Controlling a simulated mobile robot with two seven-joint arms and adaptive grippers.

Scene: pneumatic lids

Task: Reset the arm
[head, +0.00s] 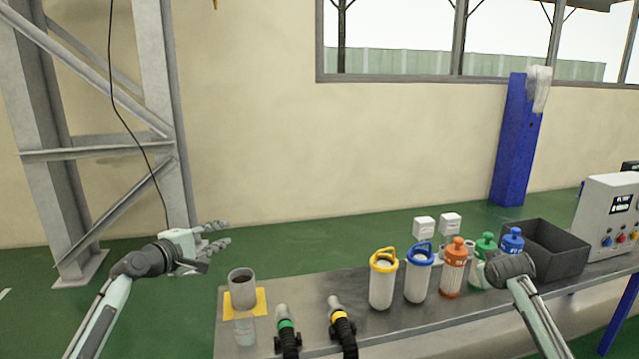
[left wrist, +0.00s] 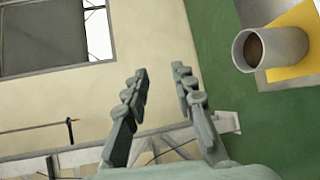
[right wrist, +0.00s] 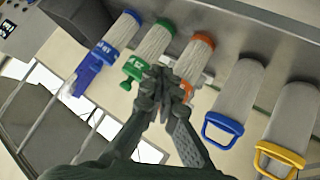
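My left gripper (head: 220,236) hangs in the air at the left, beyond the left end of the table, with nothing in it. In the left wrist view its two fingers (left wrist: 160,75) are apart and empty. My right arm comes in from the lower right; its wrist covers part of the green bottle (head: 485,245) in the head view and hides the fingers there. In the right wrist view the right fingers (right wrist: 167,78) are together at the tips, in front of the green and orange bottles. I see nothing clearly held between them.
On the table (head: 400,322) stand a grey cup (head: 242,290) on a yellow plate, two hoses, yellow-lidded (head: 382,285) and blue-lidded (head: 418,280) canisters, orange (head: 453,270) and blue (head: 512,240) bottles, and a dark bin (head: 556,262). A control box (head: 608,215) is at the right.

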